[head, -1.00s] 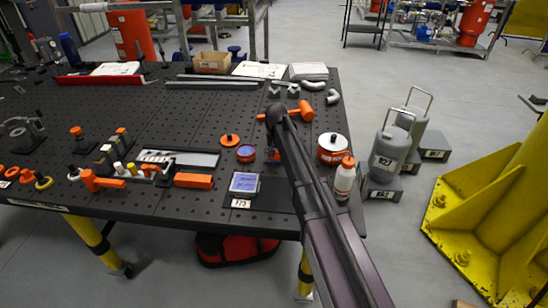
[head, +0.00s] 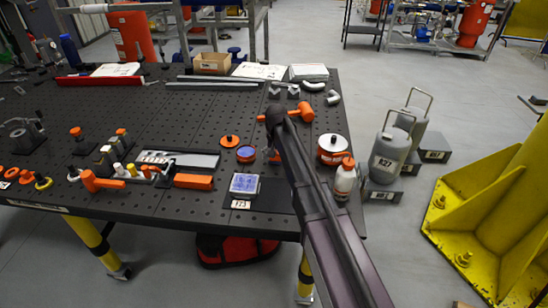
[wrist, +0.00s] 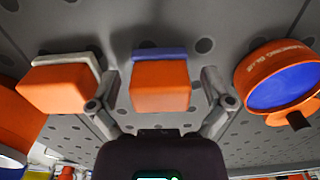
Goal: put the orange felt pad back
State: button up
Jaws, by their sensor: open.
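In the wrist view, an orange block with a blue layer at its table end (wrist: 161,84) stands between the fingers of my gripper (wrist: 160,103). The fingers are spread, one on each side, with a gap visible beside the block. I take it for the felt pad. A second orange block with a pale grey layer (wrist: 68,83) stands to its left. To the right is an orange tin with a blue face (wrist: 286,82), which also shows in the head view (head: 246,154). In the head view my arm mostly hides the blocks and the gripper.
A white-lidded orange can (head: 332,151) and a white bottle with an orange cap (head: 344,179) stand right of my arm. A blue-topped box (head: 244,184) sits near the table's front edge. An orange mallet (head: 304,111) lies behind. The black perforated table (head: 205,118) has bare patches at left.

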jog(key=shift+r+p, duration=6.05)
jog(key=shift+r, duration=0.05)
